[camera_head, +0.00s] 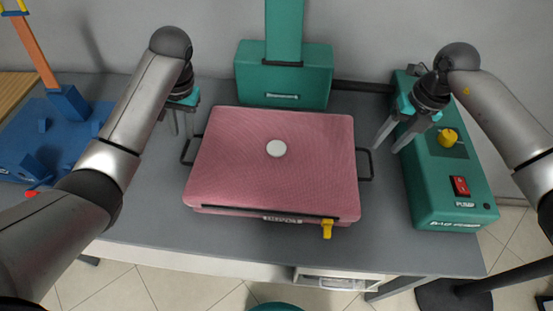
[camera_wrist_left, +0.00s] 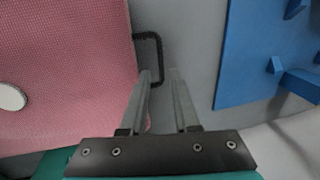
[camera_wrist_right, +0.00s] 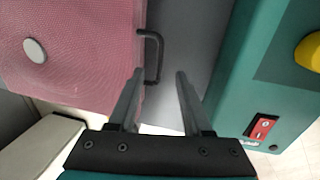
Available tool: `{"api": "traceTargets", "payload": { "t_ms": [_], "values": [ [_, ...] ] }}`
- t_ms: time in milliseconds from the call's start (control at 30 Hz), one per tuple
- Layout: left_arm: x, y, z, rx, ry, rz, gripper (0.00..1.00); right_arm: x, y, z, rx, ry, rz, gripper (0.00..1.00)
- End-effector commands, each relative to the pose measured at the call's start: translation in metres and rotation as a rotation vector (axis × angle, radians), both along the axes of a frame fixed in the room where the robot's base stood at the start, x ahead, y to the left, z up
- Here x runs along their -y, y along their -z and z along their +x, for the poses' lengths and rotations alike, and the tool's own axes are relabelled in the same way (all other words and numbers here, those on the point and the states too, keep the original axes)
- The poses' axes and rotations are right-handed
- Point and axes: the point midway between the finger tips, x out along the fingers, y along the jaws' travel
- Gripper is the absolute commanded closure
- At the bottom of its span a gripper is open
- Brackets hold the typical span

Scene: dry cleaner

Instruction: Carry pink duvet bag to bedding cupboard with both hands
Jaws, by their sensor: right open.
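The pink duvet bag (camera_head: 245,175) lies flat and closed on the grey table, with a white disc (camera_head: 276,148) on top, a front label and a yellow tag (camera_head: 327,229). A dark loop handle sticks out at its left side (camera_head: 186,150) and right side (camera_head: 364,164). My left gripper (camera_head: 182,134) is open by the left handle; the left wrist view (camera_wrist_left: 162,72) shows the handle's outer bar between the fingertips. My right gripper (camera_head: 385,149) is open by the right handle, which lines up between its fingers in the right wrist view (camera_wrist_right: 159,72). Contact cannot be told.
A green pump box (camera_head: 440,185) with a yellow knob and red switch stands close on the right. A teal box with a column (camera_head: 283,85) stands behind the bag. A blue board (camera_head: 50,135) lies on the left. The table's front strip is clear.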

Motion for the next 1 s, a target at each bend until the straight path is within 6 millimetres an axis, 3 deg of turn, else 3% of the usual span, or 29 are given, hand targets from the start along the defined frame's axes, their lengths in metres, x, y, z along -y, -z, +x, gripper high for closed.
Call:
{"api": "traceTargets", "payload": {
  "t_ms": [200,400,600,900,1000],
  "values": [
    [-0.009,0.044,-0.001,-0.005,-0.001,0.002,0.71,-0.01,0.045,-0.001,-0.006,-0.001,0.001,0.51],
    [-0.015,0.072,0.0,-0.002,0.001,0.001,0.71,-0.015,0.073,-0.001,-0.004,0.0,0.001,0.51],
    [-0.017,0.084,0.0,0.0,0.002,0.001,0.71,-0.017,0.084,0.0,-0.001,-0.001,-0.001,0.51],
    [-0.017,0.085,0.0,0.001,0.002,0.001,0.71,-0.017,0.086,0.0,-0.001,-0.001,-0.001,0.51],
    [-0.017,0.085,0.0,0.001,0.001,0.001,0.81,-0.017,0.086,0.0,-0.001,-0.001,-0.001,0.61]
  ]
}}
